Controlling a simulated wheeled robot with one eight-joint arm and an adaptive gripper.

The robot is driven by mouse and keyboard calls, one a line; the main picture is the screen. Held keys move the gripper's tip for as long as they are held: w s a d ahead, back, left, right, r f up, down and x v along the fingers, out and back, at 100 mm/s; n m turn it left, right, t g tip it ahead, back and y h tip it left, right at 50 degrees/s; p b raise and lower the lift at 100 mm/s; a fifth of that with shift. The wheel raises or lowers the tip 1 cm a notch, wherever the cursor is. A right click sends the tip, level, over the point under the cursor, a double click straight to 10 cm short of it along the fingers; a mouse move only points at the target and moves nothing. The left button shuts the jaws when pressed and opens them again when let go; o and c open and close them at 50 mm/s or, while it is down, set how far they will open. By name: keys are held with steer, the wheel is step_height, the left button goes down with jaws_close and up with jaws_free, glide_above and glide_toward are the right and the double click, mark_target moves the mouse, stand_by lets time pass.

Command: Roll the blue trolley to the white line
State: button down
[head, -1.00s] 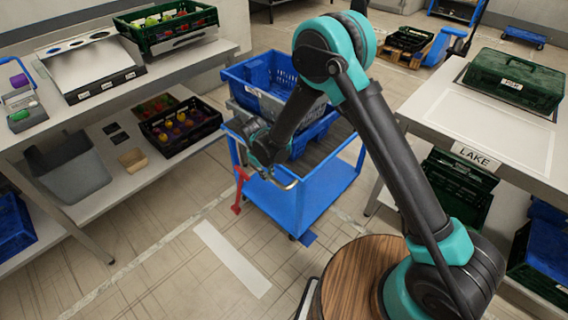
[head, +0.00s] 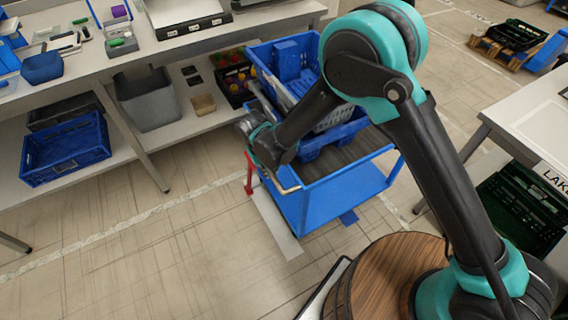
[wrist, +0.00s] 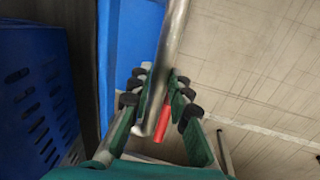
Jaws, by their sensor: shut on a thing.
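The blue trolley (head: 345,198) stands upright in the middle of the head view, with blue crates (head: 290,62) on it. My gripper (head: 268,150) is at its left end, shut on the metal push handle (head: 290,188). In the wrist view, my gripper's fingers (wrist: 160,98) close around the handle bar (wrist: 173,45). A red lever (head: 249,175) hangs by the handle and also shows in the wrist view (wrist: 162,127). The white line (head: 275,228) lies on the floor along the trolley's left side. The trolley's edge partly covers it; I cannot tell where the wheels stand relative to it.
A workbench with a lower shelf (head: 185,122) runs along the left and back, holding a grey bin (head: 150,102) and a blue crate (head: 65,152). A white table (head: 530,115) stands at the right. The floor at the lower left is clear.

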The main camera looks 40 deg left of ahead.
steer(key=shift+s+a, duration=0.25)
steer(key=shift+s, duration=0.3)
steer(key=shift+s+a, duration=0.25)
steer(key=shift+s, duration=0.3)
steer(key=c, duration=1.4)
jaws_free()
steer(key=r, duration=0.4)
steer(key=s+r, duration=0.1)
steer(key=r, duration=0.3)
steer(key=s+r, duration=0.1)
steer(key=r, duration=0.2)
steer(key=shift+s+a+r, duration=0.1)
steer(key=shift+a+r, duration=0.3)
